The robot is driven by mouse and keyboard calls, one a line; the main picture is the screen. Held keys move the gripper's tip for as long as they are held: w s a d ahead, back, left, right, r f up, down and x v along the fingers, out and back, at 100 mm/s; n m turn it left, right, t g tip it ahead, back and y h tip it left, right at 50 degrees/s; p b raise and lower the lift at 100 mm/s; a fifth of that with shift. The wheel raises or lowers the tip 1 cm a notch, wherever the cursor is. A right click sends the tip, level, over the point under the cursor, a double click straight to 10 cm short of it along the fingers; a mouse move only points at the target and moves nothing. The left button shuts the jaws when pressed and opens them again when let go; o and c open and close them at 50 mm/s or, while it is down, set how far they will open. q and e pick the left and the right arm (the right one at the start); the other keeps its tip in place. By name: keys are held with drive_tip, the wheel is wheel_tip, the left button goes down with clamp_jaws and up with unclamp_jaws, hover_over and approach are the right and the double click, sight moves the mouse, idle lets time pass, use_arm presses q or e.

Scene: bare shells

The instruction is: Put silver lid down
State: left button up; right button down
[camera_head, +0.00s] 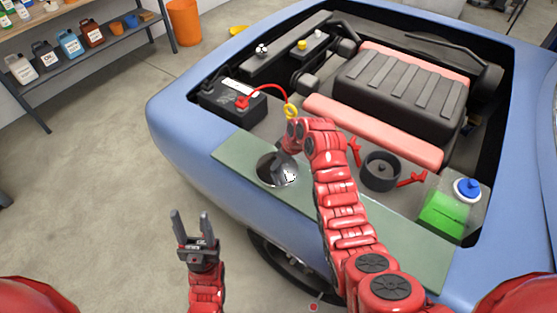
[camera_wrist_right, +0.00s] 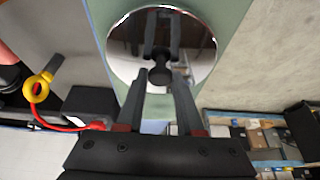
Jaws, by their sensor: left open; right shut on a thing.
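The silver lid (camera_head: 267,168) is a round, mirror-like disc at the left part of the green board on the front edge of the blue car. In the right wrist view the lid (camera_wrist_right: 122,52) fills the top middle, with a dark knob (camera_wrist_right: 160,76) at its centre. My right gripper (camera_head: 286,153) is shut on the knob, and its fingers (camera_wrist_right: 164,80) show on both sides of it. The lid is at or just above the green board (camera_head: 234,150); I cannot tell if it touches. My left gripper (camera_head: 191,222) is open and empty, in front of the car.
A dark round cup (camera_head: 381,172) and red clamps (camera_head: 412,179) sit right of my right arm. A green-filled container (camera_head: 443,215) with a blue cap stands further right. A black battery (camera_head: 230,103) with a red cable and yellow ring (camera_head: 291,110) lies behind the lid.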

drive_tip(key=shift+f, duration=0.15)
drive_tip(key=c, duration=0.5)
unclamp_jaws()
drive_tip(key=shift+c, duration=0.2)
